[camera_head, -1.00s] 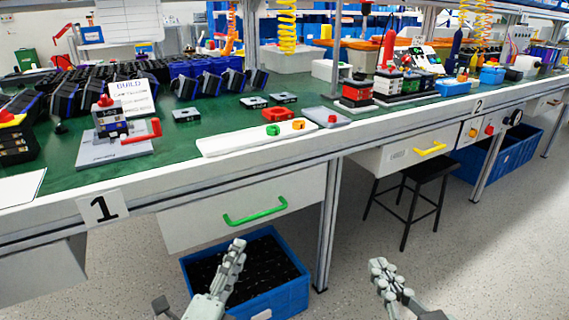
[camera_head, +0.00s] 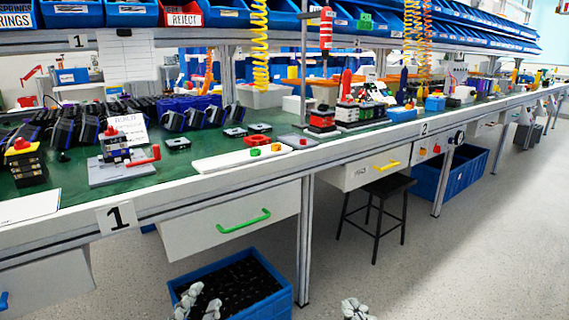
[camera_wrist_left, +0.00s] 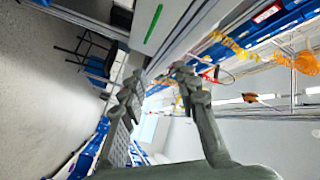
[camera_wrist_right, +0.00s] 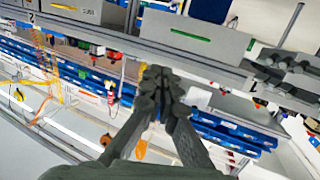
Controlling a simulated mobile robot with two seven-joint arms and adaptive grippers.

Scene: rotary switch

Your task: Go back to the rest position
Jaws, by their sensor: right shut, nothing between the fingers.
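My left gripper (camera_head: 197,303) shows at the bottom edge of the head view, in front of the blue floor bin. In the left wrist view its two fingers (camera_wrist_left: 160,85) stand apart with nothing between them. My right gripper (camera_head: 355,309) shows only by its fingertips at the bottom edge, over bare floor. In the right wrist view its fingers (camera_wrist_right: 160,92) are together and hold nothing. Both grippers are well clear of the workbench. A black rotary switch (camera_head: 459,137) sits on the bench front, right of the yellow-handled drawer.
The green-topped workbench (camera_head: 160,176) crosses the view, loaded with parts. A green-handled drawer (camera_head: 275,206) and yellow-handled drawer (camera_head: 362,169) hang below it. A blue bin (camera_head: 284,304) stands on the floor. A black stool (camera_head: 389,186) stands under the bench. The floor at right is clear.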

